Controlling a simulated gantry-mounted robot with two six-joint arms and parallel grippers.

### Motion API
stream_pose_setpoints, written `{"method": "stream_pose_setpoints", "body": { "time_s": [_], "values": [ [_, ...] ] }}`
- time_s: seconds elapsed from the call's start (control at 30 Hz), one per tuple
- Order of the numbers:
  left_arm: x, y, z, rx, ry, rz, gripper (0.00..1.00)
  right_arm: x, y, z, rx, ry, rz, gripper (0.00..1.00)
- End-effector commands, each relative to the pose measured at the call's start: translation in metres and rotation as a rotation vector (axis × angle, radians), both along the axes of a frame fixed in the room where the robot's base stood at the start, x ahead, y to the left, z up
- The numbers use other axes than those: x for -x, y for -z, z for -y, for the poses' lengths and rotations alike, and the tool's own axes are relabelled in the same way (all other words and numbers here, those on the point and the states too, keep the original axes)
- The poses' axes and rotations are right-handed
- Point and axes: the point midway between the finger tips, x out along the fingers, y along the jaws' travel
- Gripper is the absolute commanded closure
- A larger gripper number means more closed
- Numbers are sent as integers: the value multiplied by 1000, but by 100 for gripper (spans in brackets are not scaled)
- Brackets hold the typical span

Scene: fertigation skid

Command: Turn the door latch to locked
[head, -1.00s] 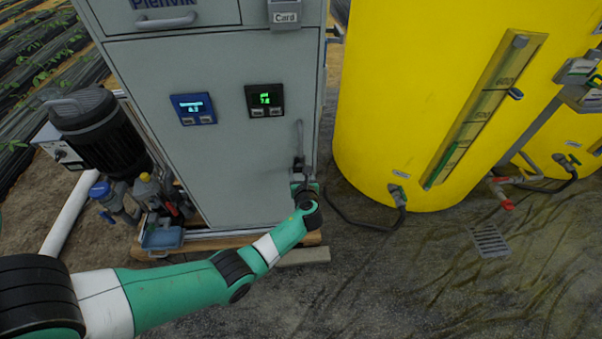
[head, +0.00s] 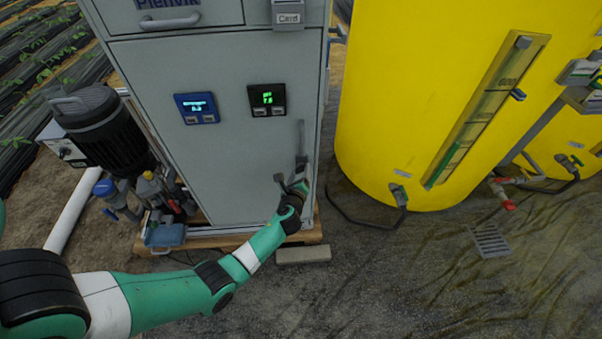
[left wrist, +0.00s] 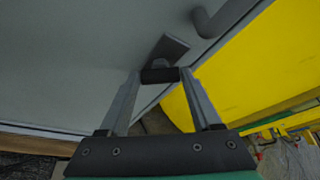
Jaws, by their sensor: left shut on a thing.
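The grey cabinet door (head: 235,150) fills the upper left of the head view. Its latch sits low near the right edge, below a vertical pull handle (head: 301,133). In the left wrist view, the latch shows as a grey plate (left wrist: 172,48) with a dark bar across my fingertips. My left gripper (head: 293,182) is at the latch, with its fingers (left wrist: 160,76) shut on that dark bar. The gripper hides part of the latch in the head view, so I cannot tell its exact angle. My right gripper is in neither view.
A yellow tank (head: 400,110) stands close to the right of the cabinet. A black motor pump (head: 105,125) stands to the left. A dark hose (head: 350,215) lies on the floor by the tank.

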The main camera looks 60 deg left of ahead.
Motion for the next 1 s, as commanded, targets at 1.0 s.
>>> {"method": "stream_pose_setpoints", "body": {
  "time_s": [1.0],
  "values": [
    [7, 15, -2, 302, -2, 790, 91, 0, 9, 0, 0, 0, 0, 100]
  ]
}}
